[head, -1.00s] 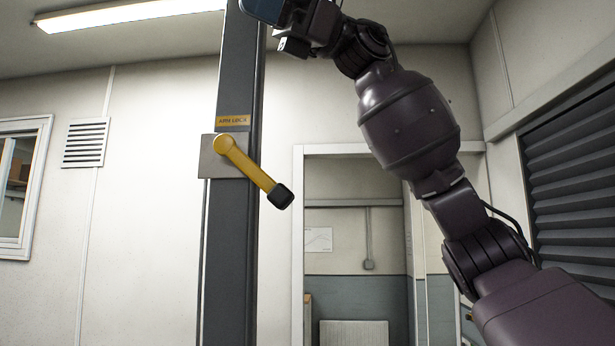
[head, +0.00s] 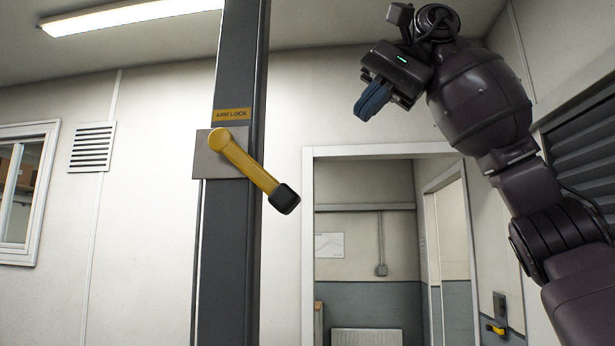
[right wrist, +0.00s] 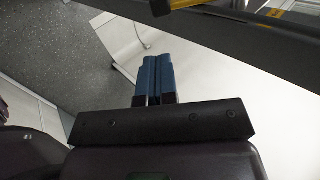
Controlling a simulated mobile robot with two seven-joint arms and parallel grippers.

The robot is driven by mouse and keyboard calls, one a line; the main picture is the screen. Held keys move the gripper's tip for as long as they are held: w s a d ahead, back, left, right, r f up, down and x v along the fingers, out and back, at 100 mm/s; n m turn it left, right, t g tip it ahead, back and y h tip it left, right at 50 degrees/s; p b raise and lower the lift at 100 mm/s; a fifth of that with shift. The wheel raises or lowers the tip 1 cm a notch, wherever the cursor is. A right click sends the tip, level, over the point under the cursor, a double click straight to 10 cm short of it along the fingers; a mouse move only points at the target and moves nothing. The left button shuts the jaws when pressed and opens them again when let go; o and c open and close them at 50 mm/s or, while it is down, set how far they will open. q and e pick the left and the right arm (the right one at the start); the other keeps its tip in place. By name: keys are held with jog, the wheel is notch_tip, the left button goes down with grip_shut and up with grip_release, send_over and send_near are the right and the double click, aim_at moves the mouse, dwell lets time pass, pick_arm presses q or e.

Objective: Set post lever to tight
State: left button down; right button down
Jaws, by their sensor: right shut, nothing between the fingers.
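The post lever (head: 249,166) is yellow with a black grip at its free end. It pivots on a grey plate (head: 212,166) on the dark post (head: 231,60), under a yellow "ARM LOCK" label. The lever slants down to the right from its pivot. My right gripper (head: 366,106) is up and to the right of the lever, clear of it, with its blue fingers pointing down-left. Its fingers (right wrist: 155,76) are together and empty in the right wrist view. Part of a yellow and black thing (right wrist: 178,5), likely the lever, shows at that view's top edge. My left gripper is out of view.
A doorway (head: 309,230) stands behind, right of the post. A second small yellow lever (head: 495,329) is on the wall at the lower right. A window and a vent (head: 92,147) are at the left. Free space lies between post and right arm.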

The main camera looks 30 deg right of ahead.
jog(key=shift+w+n, duration=0.1)
jog(key=shift+n, duration=0.2)
jog(key=x, duration=1.4)
jog(key=shift+d+f+b, duration=0.1)
jog(key=shift+f+b, duration=0.15)
jog(key=shift+b, duration=0.25)
